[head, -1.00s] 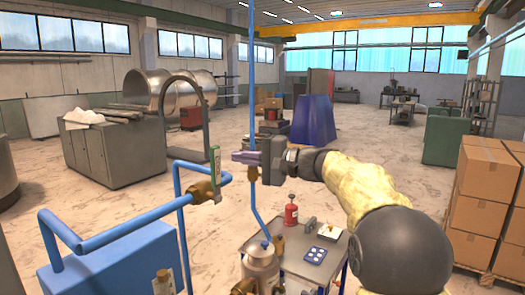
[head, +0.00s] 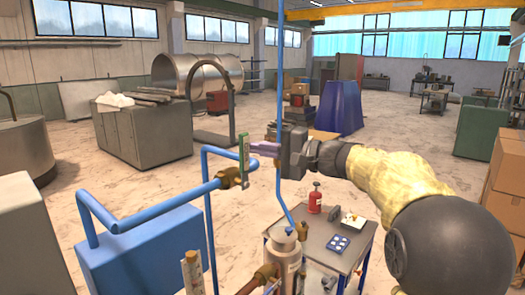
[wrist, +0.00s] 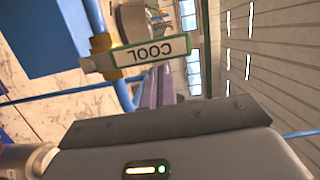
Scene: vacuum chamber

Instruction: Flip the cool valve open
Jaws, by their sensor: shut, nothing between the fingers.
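The cool valve has a green-edged handle (head: 244,158) standing upright on a brass body (head: 230,178) in the blue pipe. In the wrist view its label (wrist: 150,53) reads COOL, upside down. My gripper (head: 256,148) is shut and empty, its purple fingers just right of the handle in the head view. The fingers (wrist: 157,85) also show in the wrist view, with their tips close to the handle's edge. I cannot tell whether they touch it.
A blue box (head: 150,255) stands below the pipe. A brass-and-steel vessel (head: 284,250) and a small cart (head: 340,262) with a red bottle (head: 315,198) stand lower right.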

